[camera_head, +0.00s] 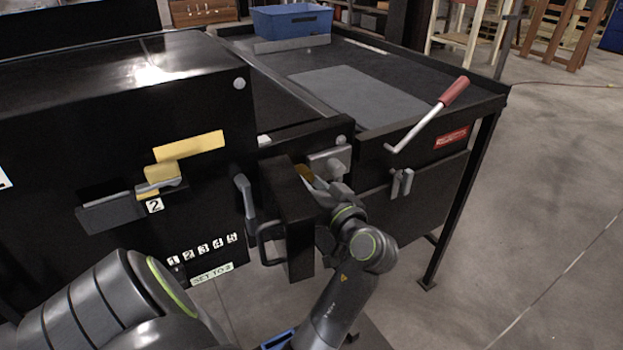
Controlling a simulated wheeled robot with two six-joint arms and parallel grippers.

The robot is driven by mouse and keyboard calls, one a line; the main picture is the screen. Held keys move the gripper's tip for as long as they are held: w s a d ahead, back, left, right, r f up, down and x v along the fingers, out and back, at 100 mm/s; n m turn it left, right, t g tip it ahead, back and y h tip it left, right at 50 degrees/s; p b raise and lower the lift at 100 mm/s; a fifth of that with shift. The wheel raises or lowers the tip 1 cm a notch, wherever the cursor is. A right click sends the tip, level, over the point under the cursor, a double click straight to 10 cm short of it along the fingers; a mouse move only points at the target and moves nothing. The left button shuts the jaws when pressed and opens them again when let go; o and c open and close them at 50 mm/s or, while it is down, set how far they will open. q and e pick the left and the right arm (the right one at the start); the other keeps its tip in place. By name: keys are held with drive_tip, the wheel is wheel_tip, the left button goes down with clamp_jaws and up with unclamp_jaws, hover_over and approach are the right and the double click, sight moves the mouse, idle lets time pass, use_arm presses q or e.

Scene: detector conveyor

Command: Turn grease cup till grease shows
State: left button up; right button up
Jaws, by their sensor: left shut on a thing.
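A small brass-coloured piece, which looks like the grease cup (303,171), shows just above an open black box-like door or housing on the front of the dark machine. My left gripper (316,182) reaches up to it from below right and is shut on it. The fingers and the housing hide most of the cup, and I cannot make out any grease. My right gripper is not in view.
A black housing with a handle (268,244) stands out close left of my gripper. A grey lever (245,196) hangs beside it. A blue bin (291,21) stands at the back.

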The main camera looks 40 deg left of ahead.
use_arm(q)
drive_tip(key=shift+m, duration=0.5)
drive_tip(key=shift+p, duration=0.3)
drive_tip(key=o, duration=0.9)
drive_tip(key=shift+o, duration=0.4)
drive_tip(key=shift+d+f, duration=0.1)
